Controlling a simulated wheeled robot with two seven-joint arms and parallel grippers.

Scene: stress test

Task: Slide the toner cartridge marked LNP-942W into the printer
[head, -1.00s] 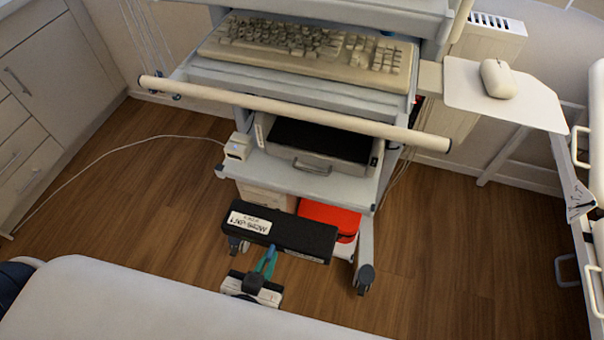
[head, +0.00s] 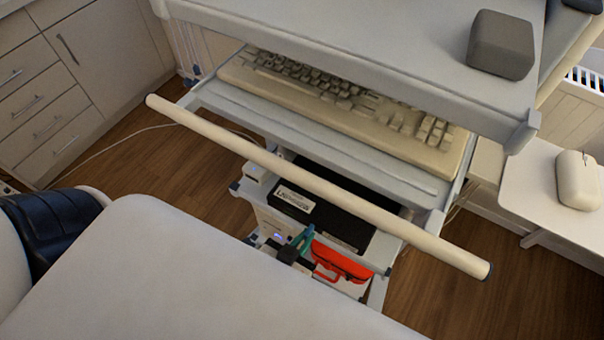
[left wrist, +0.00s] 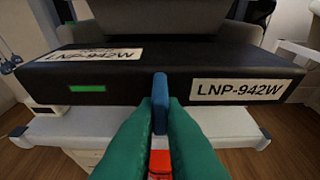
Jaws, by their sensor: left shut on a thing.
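The black toner cartridge (head: 335,220) lies across the lower shelf area of the cart, in front of the printer's place. Its labels read LNP-942W in the left wrist view (left wrist: 135,82), where a green strip also shows on its face. My left gripper (head: 303,238) has teal fingers shut on the blue tab (left wrist: 160,103) at the middle of the cartridge's near side. The printer is mostly hidden behind the cartridge and the cart's rail; a dark grey body (left wrist: 165,18) shows behind the cartridge. I cannot tell whether the cartridge has entered it. My right gripper is out of view.
A cream rail (head: 330,190) crosses above the cartridge, below a keyboard (head: 350,105) on its shelf. A red case (head: 340,263) sits below the cartridge. A small white box (head: 257,172) stands left of it. A mouse (head: 577,180) rests on a side shelf at the right.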

